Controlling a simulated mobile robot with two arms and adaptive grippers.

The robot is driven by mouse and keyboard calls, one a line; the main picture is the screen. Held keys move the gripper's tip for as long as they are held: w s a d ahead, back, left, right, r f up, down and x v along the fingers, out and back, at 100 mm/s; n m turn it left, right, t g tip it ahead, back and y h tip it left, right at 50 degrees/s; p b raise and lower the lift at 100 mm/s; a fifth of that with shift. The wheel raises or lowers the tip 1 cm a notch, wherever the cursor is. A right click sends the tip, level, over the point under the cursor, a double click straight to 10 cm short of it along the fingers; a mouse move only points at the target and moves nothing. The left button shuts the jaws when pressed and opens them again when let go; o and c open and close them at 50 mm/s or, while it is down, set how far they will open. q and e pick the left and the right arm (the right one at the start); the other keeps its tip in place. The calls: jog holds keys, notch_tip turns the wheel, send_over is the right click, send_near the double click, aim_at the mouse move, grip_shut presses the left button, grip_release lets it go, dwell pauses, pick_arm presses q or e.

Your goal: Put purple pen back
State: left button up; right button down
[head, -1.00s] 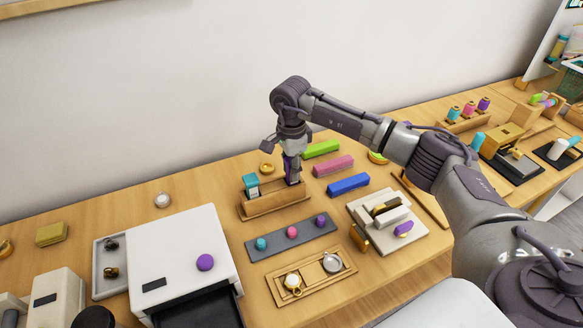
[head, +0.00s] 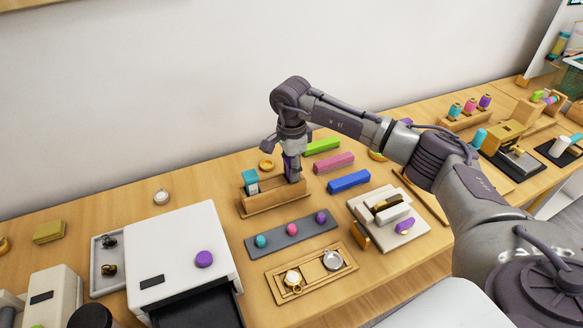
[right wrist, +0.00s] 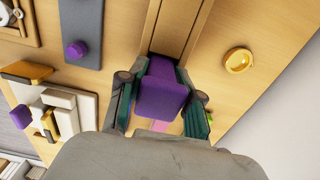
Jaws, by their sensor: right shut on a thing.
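The purple pen (right wrist: 162,92) shows as a blocky purple body between my right gripper's fingers in the right wrist view. My right gripper (head: 292,174) points down, shut on the pen, over the right end of a long wooden holder (head: 275,201). The holder also shows in the right wrist view (right wrist: 178,28). A teal pen (head: 250,180) stands upright at the holder's left end. The purple pen's lower end is hidden, so I cannot tell how deep it sits. My left gripper is not in view.
Green (head: 322,146), pink (head: 333,163) and blue (head: 349,181) blocks lie right of the holder. A grey strip (head: 276,244) with small coloured charms lies in front. A gold ring (head: 266,165) lies behind. A white box (head: 180,250) with an open drawer stands at front left.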

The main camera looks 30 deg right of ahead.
jog(key=shift+f+b, duration=0.3)
jog(key=shift+b, duration=0.05)
dwell(0.8)
jog(key=c, duration=0.7)
grip_release()
jog(key=shift+o, duration=0.2)
jog(key=o, duration=0.6)
jog(key=shift+r, duration=0.15)
notch_tip(320, 180, up, 12)
jog(key=shift+f, duration=0.1)
jog(key=shift+f, duration=0.15)
